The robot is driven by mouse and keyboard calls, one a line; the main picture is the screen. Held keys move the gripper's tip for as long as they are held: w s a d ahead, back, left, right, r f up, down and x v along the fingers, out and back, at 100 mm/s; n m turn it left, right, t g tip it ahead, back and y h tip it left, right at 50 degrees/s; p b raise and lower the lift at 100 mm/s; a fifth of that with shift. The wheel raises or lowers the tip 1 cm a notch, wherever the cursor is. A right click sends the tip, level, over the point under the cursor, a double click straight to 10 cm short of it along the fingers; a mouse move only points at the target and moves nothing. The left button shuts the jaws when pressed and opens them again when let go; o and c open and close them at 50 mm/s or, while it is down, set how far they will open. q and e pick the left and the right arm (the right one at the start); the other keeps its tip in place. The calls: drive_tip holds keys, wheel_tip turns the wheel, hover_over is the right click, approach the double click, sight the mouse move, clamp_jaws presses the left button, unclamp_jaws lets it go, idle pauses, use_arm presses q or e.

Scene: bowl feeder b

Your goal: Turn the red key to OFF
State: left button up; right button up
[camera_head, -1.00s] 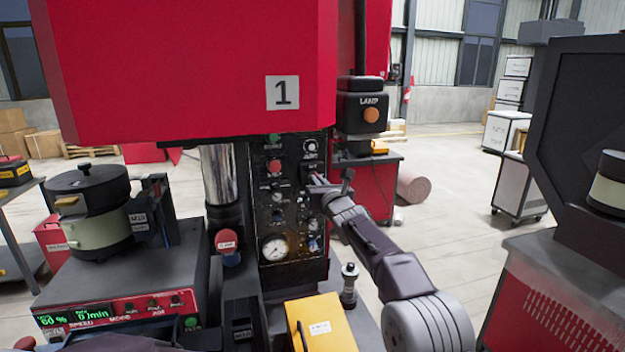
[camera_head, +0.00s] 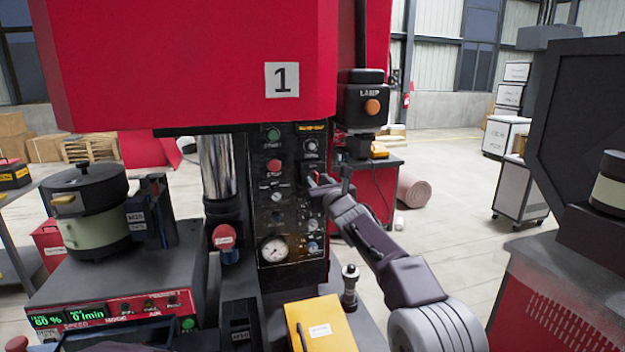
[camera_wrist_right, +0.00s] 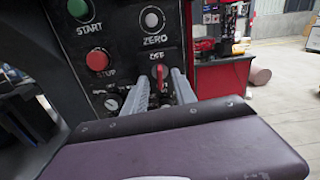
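The red key (camera_wrist_right: 160,72) is on the dark control panel (camera_wrist_right: 115,45), just below the OFF label (camera_wrist_right: 158,56) in the right wrist view. It looks roughly upright. My right gripper (camera_wrist_right: 161,77) is open, with one grey finger to each side of the key. I see gaps beside the key, and cannot tell whether either finger touches it. In the head view my right gripper (camera_head: 318,182) is at the right edge of the panel (camera_head: 289,215) and hides the key. My left gripper is not in view.
A green START button (camera_wrist_right: 79,8), a red STOP button (camera_wrist_right: 97,60) and a ZERO knob (camera_wrist_right: 151,19) sit close around the key. The lamp box (camera_head: 363,106) is above my right gripper. A yellow box (camera_head: 320,325) stands below the panel.

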drive_tip(key=b+v, duration=0.4)
drive_tip(key=v, duration=0.2)
drive_tip(key=shift+w, duration=0.1)
